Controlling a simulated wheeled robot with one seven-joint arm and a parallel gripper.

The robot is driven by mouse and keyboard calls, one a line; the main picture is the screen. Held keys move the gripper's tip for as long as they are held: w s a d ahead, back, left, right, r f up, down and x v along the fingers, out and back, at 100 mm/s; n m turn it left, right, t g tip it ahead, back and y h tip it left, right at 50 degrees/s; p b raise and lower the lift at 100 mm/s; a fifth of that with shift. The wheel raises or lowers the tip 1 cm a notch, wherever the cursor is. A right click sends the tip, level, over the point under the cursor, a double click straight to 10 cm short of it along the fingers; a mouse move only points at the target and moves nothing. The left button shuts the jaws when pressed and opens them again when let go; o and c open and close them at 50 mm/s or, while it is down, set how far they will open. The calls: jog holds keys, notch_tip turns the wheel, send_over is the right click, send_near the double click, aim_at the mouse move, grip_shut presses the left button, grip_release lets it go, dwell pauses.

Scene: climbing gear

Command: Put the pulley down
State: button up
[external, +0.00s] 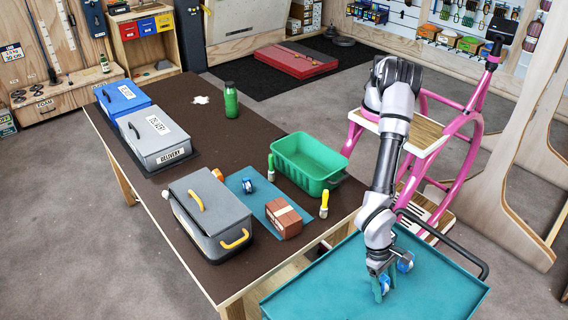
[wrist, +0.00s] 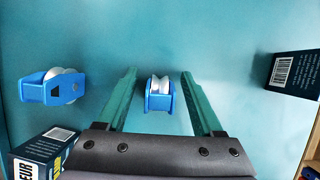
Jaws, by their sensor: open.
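My gripper (external: 384,281) points down at the teal cart top (external: 330,290) in the external view. In the wrist view its two green fingers (wrist: 159,74) are apart. A blue pulley (wrist: 160,98) with a pale wheel sits between them, with a gap visible on each side. A second blue pulley (wrist: 48,88) lies left of the fingers on the teal surface. In the external view, blue pulley parts show beside the fingers (external: 405,263), partly hidden by my gripper. I cannot tell from the wrist view whether the pulley between the fingers rests fully on the surface.
Dark boxes stand at the right (wrist: 294,76) and lower left (wrist: 42,150) of the wrist view. The brown table (external: 200,110) beside the cart bears a green bin (external: 309,160), a grey case (external: 208,215) and another blue pulley (external: 247,186). The cart's front left is clear.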

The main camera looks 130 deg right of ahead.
jog(key=v, duration=1.2)
jog(key=shift+r, duration=0.2)
jog(key=s+d+r+n+t, duration=0.1)
jog(key=d+r+n, duration=0.1)
jog(key=d+r, duration=0.75)
jog(key=s+d+r+n+t, duration=0.15)
jog(key=d+r, duration=0.45)
jog(key=r, duration=0.6)
jog(key=s+d+r+n+t, duration=0.2)
jog(key=s+d+r+n, duration=0.2)
jog(key=s+d+r, duration=0.8)
jog(key=s+d+n+t+h, duration=0.1)
jog(key=s+d+n, duration=0.2)
jog(key=s+d, duration=0.3)
jog(key=s+d+n+t+h, duration=0.1)
jog(key=s+d+n, duration=0.2)
jog(key=s+d, duration=0.4)
jog(key=s, duration=0.5)
jog(key=shift+s+d+f+t, duration=0.15)
jog(key=shift+s+d+t, duration=0.1)
jog(key=shift+s+t, duration=0.1)
